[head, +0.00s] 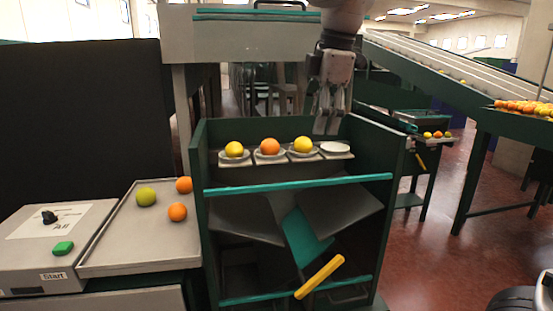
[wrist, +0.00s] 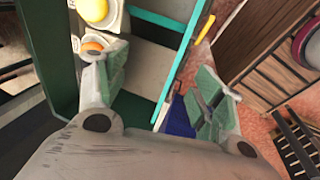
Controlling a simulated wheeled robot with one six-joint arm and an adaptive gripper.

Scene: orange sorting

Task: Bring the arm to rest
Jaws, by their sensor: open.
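My gripper (head: 328,120) hangs fingers-down in the head view, above the right part of the green sorting stand (head: 199,170). In the wrist view my gripper (wrist: 165,95) has its two fingers wide apart with nothing between them. The stand's shelf carries a row of small white dishes. A yellow fruit (head: 234,149), an orange (head: 270,146) and another yellow fruit (head: 304,145) sit on dishes there. The right-hand dish (head: 335,148) is empty, just below my gripper. The wrist view also shows a yellow fruit (wrist: 92,10) and part of an orange (wrist: 93,43).
A metal tray (head: 130,243) at left holds a green fruit (head: 146,196) and two oranges (head: 177,211). Next to it is a control box (head: 50,245) with a green button. A yellow handle (head: 320,277) sticks out low at the stand's front. A conveyor (head: 450,80) slopes at right.

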